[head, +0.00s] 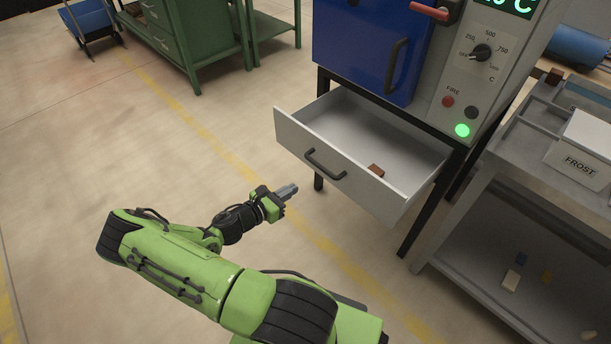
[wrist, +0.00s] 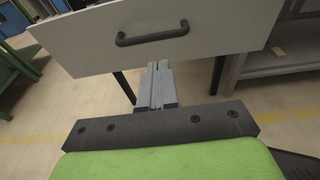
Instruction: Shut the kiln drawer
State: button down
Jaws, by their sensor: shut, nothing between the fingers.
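The kiln drawer (head: 292,141) is pulled out below the blue kiln door (head: 362,50). It is light grey with a dark bar handle (head: 325,164) on its front. A small reddish-brown brick (head: 376,171) lies inside it. My gripper (head: 288,190) is shut and empty, in front of the drawer and to the left of and below the handle in the head view. In the wrist view, the fingers (wrist: 157,84) point toward the drawer front (wrist: 225,28), below the handle (wrist: 153,36). I cannot tell whether they touch it.
A grey cart (head: 470,205) with a FROST box (head: 584,150) stands close on the right. The kiln panel (head: 476,85) shows a lit green button (head: 462,131). A green workbench (head: 205,35) stands at the back left. The floor left of the drawer is clear.

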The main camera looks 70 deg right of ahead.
jog(key=b+x, duration=0.2)
jog(key=x, duration=0.9)
jog(key=shift+d+b, duration=0.35)
jog(key=shift+b, duration=0.05)
jog(key=shift+s+d+f, duration=0.1)
jog(key=shift+s+d, duration=0.05)
jog(key=shift+s, duration=0.05)
